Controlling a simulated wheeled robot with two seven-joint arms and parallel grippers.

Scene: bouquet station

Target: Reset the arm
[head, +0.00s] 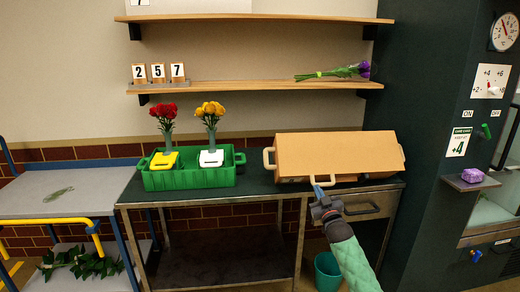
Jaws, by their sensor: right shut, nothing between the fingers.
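My right gripper (318,188) is shut and empty, on a green-sleeved arm that comes up from the bottom right. Its fingertips are in front of the tan box (335,155), close to the handle on the box's front. I cannot tell whether they touch it. The box sits at the right end of the dark table (258,181) and has another handle at its left end. My left gripper is not in view.
Left on the table, a green crate (192,180) holds vases of red flowers (164,114) and yellow flowers (210,110). A purple bouquet (350,71) lies on the wall shelf (235,87). A cart (65,200) stands left, a dark cabinet (425,110) right, a teal bin (328,270) below.

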